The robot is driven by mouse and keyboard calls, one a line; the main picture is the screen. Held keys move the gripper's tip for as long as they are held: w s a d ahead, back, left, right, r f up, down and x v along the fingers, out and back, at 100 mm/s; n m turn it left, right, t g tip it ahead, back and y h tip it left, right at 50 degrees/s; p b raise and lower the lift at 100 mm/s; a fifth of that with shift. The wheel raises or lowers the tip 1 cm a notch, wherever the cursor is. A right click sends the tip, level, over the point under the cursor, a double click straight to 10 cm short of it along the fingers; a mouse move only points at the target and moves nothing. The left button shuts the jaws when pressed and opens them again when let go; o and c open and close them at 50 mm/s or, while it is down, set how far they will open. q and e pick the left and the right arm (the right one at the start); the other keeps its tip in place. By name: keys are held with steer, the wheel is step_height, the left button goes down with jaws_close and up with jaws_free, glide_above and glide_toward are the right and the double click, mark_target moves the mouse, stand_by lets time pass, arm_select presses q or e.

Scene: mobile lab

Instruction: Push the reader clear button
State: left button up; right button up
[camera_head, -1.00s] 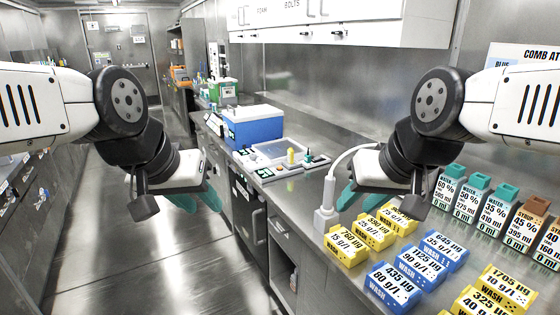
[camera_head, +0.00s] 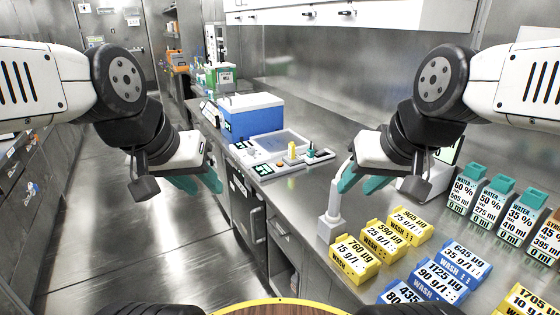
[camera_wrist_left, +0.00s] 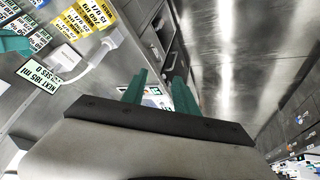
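A low, light-coloured bench device (camera_head: 283,156), which looks like the reader, sits on the metal counter in the head view. It has a grey screen-like panel, small labels, an orange round button (camera_head: 254,165) and yellow and green parts. I cannot tell which button is the clear one. My left gripper (camera_head: 200,183), with teal fingers, is open and empty over the aisle, left of the counter. Its parted fingers also show in the left wrist view (camera_wrist_left: 158,92). My right gripper (camera_head: 358,184) is open and empty above the counter, right of the device. Neither gripper touches it.
A blue box with a white lid (camera_head: 251,117) stands behind the device. Yellow wash blocks (camera_head: 356,258), blue wash blocks (camera_head: 437,279) and a white corded item (camera_head: 332,215) are on the counter at the right. Water containers (camera_head: 491,203) stand by the wall. The aisle floor is clear.

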arm_select(q)
jaws_close()
stand_by(1.5)
